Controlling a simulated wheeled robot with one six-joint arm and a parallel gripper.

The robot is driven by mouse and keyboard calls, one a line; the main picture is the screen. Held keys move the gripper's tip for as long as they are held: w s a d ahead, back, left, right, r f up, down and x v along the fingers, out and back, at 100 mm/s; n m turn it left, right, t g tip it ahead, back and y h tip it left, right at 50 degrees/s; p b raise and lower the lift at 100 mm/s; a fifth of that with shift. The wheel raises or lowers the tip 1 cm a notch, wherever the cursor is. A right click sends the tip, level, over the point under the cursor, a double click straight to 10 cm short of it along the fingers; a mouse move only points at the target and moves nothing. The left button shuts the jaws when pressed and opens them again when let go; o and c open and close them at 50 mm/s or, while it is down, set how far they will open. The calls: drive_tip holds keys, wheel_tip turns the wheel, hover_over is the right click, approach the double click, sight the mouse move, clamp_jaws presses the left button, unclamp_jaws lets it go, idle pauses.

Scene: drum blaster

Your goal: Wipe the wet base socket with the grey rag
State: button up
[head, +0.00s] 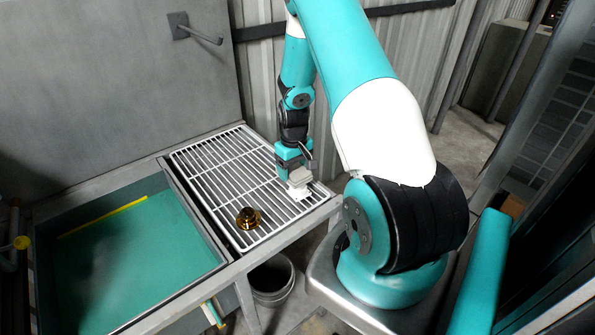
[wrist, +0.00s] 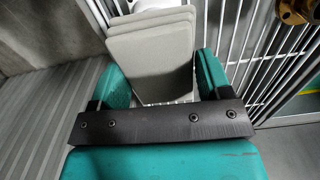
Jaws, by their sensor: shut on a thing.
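My gripper (head: 294,172) is over the right part of the white wire rack (head: 215,150), pointing down. It is shut on the grey rag (head: 298,180), a folded stack of pale grey layers. In the wrist view the rag (wrist: 152,40) sits between the two teal fingers (wrist: 165,85). A brass base socket (head: 249,217) stands on the rack near its front edge, left of and nearer than my gripper, apart from the rag. Part of it shows at the top right corner of the wrist view (wrist: 297,11). I cannot tell whether it is wet.
A basin with a teal floor (head: 140,250) and a yellow strip (head: 103,216) lies left of the rack. A hook (head: 200,35) is on the back wall. A dark bucket (head: 271,280) stands below the rack's front edge. The rack's left part is clear.

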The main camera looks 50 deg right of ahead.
idle(0.3)
wheel_tip(320, 180, up, 6)
drive_tip(key=p, duration=0.4)
idle(0.7)
